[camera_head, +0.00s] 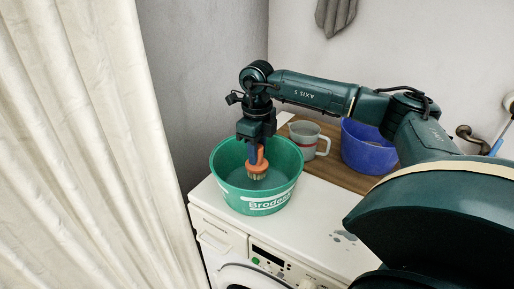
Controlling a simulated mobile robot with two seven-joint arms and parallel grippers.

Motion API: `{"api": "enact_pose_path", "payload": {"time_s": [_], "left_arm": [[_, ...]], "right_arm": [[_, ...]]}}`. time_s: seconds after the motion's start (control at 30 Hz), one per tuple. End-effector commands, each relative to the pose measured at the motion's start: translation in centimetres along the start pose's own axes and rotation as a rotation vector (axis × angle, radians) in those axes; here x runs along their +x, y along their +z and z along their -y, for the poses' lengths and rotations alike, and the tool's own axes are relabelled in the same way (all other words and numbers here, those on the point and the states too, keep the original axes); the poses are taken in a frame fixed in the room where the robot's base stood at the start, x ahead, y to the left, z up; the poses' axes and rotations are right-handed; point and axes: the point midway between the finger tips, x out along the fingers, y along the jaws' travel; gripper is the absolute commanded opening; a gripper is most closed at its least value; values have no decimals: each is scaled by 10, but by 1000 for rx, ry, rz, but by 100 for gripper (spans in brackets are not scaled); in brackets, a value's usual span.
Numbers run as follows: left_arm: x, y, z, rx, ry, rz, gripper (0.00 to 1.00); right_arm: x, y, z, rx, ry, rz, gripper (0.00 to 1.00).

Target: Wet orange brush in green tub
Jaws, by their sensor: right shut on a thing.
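The green tub (226,189) stands on top of the white washing machine, near its left end. The orange brush (257,168) hangs upright inside the tub's opening, with its pale bristles pointing down. My right gripper (257,151) is above the tub, pointing down, and is shut on the brush's handle. I cannot tell whether the bristles touch water; the tub's inside looks greyish at the bottom. My left gripper is not in view.
A grey mug (304,137) and a blue tub (366,152) stand on a wooden board (335,171) behind and right of the green tub. A cream curtain (85,150) hangs at left. Dark spots mark the white washing machine top (310,215).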

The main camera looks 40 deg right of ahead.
Motion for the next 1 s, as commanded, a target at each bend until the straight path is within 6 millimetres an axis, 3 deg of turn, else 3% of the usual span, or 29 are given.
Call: {"api": "enact_pose_path", "payload": {"time_s": [0.2,0.5,1.0], "left_arm": [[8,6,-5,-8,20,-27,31],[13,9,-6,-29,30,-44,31],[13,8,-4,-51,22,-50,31]], "right_arm": [[26,0,0,1,0,2,6],[48,0,0,0,-1,1,6],[52,0,0,0,0,1,6]]}}
